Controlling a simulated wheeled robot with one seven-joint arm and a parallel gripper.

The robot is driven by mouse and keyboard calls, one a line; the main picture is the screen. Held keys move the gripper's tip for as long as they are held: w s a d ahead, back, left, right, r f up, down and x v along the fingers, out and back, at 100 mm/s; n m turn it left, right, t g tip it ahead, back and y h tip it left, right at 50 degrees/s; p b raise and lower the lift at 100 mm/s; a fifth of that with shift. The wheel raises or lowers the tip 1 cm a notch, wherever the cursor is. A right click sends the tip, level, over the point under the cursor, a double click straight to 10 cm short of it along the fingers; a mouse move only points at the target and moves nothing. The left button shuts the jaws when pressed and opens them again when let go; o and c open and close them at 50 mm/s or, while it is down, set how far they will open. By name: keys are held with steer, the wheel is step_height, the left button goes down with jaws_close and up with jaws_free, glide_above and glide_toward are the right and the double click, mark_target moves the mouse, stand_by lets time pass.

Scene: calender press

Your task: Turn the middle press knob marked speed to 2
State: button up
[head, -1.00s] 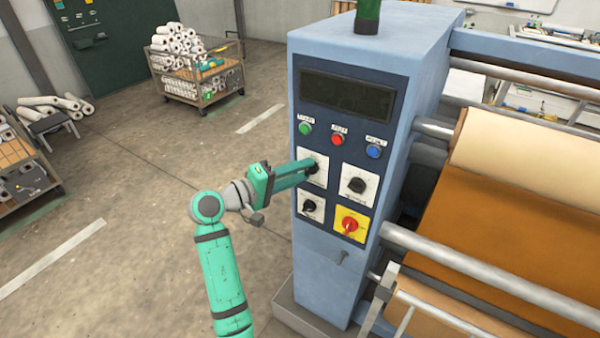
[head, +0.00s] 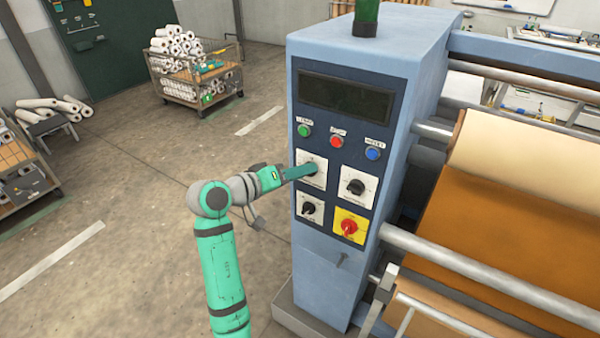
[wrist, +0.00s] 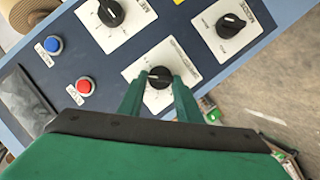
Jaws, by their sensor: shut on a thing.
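My gripper (wrist: 158,82) is shut on a black knob (wrist: 159,78) with a white pointer line, its two green fingers on either side of it. The knob sits on a white dial plate (head: 318,178), the upper left one of the panel in the head view. In the wrist view the pointer lies roughly sideways, toward the left finger. The plate's lettering is partly hidden by the fingers and too small to read, so I cannot tell the number pointed at. In the head view my gripper (head: 309,169) covers most of the knob.
A second black knob (head: 356,187) is to the right and a third (head: 309,208) below. A red switch (head: 349,227) sits on a yellow plate. Green (head: 304,131), red (head: 336,142) and blue (head: 372,153) buttons are above. Open floor lies left of the press.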

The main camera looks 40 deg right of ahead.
stand_by(0.3)
steer(key=o, duration=1)
steer(key=shift+o, duration=0.2)
steer(key=v, duration=1)
steer(key=shift+a, duration=0.35)
steer(key=shift+s+r, duration=0.1)
